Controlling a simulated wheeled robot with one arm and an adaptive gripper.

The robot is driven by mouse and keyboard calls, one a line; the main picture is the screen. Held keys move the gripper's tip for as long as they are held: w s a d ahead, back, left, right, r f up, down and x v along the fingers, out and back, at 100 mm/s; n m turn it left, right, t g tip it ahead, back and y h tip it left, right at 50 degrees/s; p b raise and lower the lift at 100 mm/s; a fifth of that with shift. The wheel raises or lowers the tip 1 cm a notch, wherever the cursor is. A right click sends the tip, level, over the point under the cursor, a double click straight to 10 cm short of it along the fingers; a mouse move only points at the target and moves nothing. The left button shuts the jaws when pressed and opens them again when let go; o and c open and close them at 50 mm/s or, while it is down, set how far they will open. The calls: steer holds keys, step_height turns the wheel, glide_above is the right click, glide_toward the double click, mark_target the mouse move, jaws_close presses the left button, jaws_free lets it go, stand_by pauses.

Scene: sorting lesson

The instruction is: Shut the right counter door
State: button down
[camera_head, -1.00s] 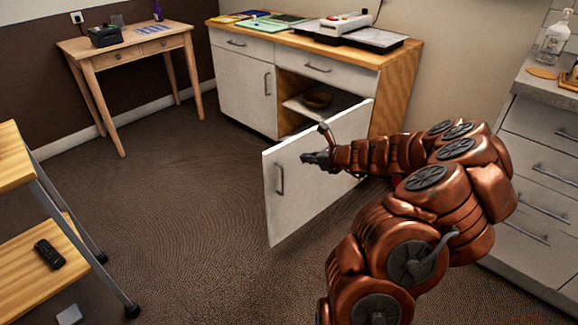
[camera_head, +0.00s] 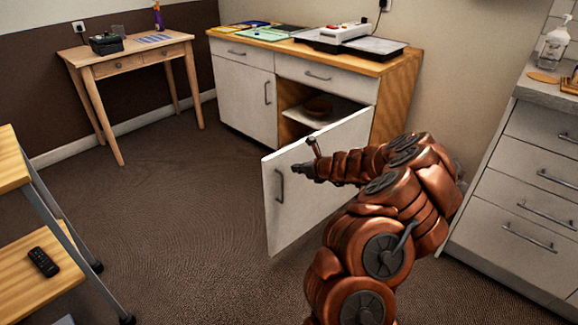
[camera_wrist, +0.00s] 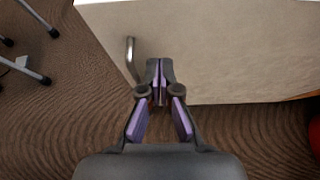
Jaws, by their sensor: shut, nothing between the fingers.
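The right counter door (camera_head: 318,190) is a white panel that stands wide open, swung out from the counter (camera_head: 392,108) into the room. Its bar handle (camera_head: 279,185) is near its free edge. My gripper (camera_head: 297,170) is shut and empty, close to the door's face near the handle. In the wrist view, my gripper (camera_wrist: 159,70) is in front of the lower part of the door (camera_wrist: 220,45), just right of the handle (camera_wrist: 131,58). I cannot tell whether the fingertips touch the door. My arm hides part of the door's hinge side.
The left counter door (camera_head: 245,100) is shut. A wooden desk (camera_head: 128,58) stands at the back left, a step stool (camera_head: 35,225) at the left, drawers (camera_head: 530,190) at the right. The middle floor is clear.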

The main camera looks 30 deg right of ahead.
mark_target(284, 163)
steer(key=w, duration=0.4)
steer(key=shift+a+f+b, duration=0.25)
steer(key=shift+f+b, duration=0.05)
steer(key=shift+b, duration=0.05)
steer(key=shift+w+r, duration=0.1)
steer(key=shift+w, duration=0.2)
